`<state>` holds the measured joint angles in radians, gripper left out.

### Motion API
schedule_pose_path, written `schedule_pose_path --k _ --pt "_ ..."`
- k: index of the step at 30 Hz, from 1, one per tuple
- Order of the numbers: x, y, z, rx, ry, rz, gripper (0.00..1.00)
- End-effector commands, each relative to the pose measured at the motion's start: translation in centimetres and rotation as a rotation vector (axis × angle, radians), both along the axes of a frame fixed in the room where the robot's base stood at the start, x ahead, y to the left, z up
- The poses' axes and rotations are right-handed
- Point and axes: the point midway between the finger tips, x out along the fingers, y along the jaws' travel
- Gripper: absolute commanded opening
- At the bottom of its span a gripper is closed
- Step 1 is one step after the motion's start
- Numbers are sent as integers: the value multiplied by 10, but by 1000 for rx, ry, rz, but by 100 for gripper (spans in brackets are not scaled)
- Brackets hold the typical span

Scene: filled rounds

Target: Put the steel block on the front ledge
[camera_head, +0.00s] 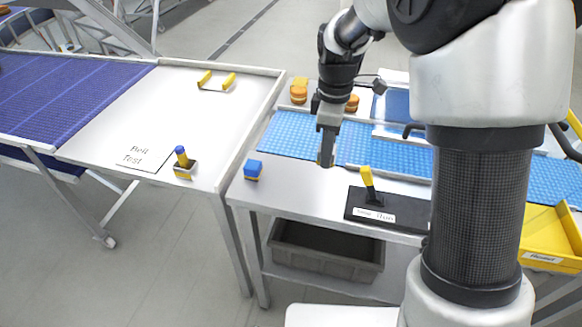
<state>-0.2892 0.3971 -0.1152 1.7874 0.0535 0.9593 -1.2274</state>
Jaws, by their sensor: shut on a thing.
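My gripper (326,158) points down over the near edge of the blue belt and the white front ledge (305,205). It is shut on a small greyish block, which I take to be the steel block; the fingers hide most of it, and its outline is hard to make out. The front ledge is the pale flat strip along the near side of the blue belt (286,135). I cannot tell exactly how high the gripper is above the ledge.
A black plate (400,210) with a yellow lever (368,184) lies to the right. Orange rounds (299,94) sit behind the belt. A grey bin (325,255) is below. The ledge between block and plate is clear.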

Motion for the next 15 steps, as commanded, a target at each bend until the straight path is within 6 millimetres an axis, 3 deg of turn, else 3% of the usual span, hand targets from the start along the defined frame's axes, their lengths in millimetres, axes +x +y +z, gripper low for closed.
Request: schedule_pose_path --k 9,15 --pt "-1 0 -51 -1 3 -2 1" --pt "-1 0 -67 0 1 -1 1"
